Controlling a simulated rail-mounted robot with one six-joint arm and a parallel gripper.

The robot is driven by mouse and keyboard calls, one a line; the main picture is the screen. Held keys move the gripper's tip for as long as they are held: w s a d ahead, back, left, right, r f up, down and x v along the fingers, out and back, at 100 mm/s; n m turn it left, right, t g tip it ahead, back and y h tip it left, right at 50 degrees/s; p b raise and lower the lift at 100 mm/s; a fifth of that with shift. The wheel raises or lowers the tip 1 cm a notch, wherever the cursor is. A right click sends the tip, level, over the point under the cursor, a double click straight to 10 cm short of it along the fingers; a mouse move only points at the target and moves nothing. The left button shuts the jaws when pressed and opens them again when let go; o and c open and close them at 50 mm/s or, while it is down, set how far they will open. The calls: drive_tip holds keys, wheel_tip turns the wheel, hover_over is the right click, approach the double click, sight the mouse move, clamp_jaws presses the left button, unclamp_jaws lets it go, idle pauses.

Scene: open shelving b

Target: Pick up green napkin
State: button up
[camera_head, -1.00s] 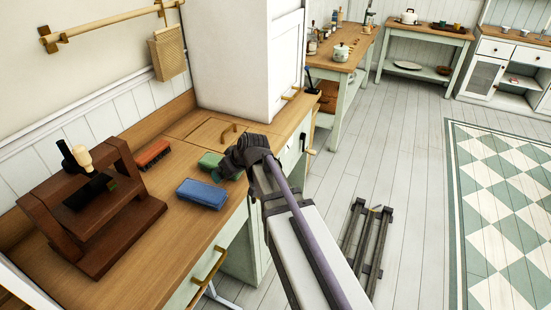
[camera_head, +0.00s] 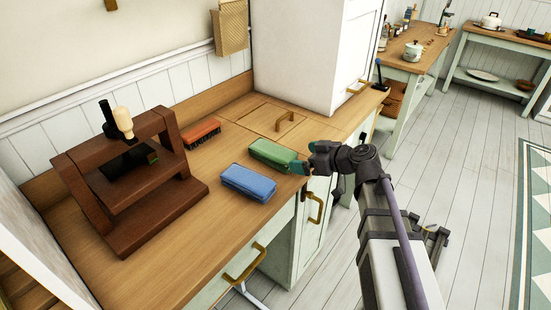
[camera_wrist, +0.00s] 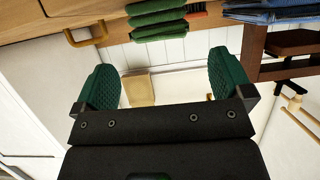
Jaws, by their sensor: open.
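The green napkin (camera_head: 272,153), a folded stack, lies on the wooden counter beside a blue folded cloth (camera_head: 248,182). In the wrist view the green napkin (camera_wrist: 158,20) is at the top centre, beyond my fingertips. My gripper (camera_head: 299,167) is at the counter's front edge, just right of the napkin's right end. In the head view its fingertip overlaps or nearly meets that end; I cannot tell if they touch. In the wrist view my gripper (camera_wrist: 162,70) has its two green-padded fingers wide apart with nothing between them.
A brown wooden stand (camera_head: 130,180) with utensils fills the counter's left. An orange brush (camera_head: 201,133) lies behind the cloths. A white cabinet (camera_head: 305,50) stands on the counter behind the napkin. Brass handles (camera_head: 315,208) stick out below the edge. The floor at right is mostly clear.

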sight(288, 157)
drive_tip(key=x, duration=0.2)
drive_tip(key=shift+w+a+f, duration=0.2)
drive_tip(key=shift+a+f, duration=0.05)
drive_tip(key=b+x, duration=0.3)
drive_tip(key=x, duration=0.2)
drive_tip(key=shift+s+f, duration=0.1)
drive_tip(key=shift+f, duration=0.15)
drive_tip(key=shift+r, duration=0.1)
drive_tip(key=shift+c, duration=0.5)
drive_tip(key=c, duration=1)
drive_tip(key=shift+o, duration=0.2)
wheel_tip(288, 157, up, 10)
drive_tip(key=p, duration=1)
drive_tip(key=shift+r+p, duration=0.15)
drive_tip(key=shift+p, duration=0.15)
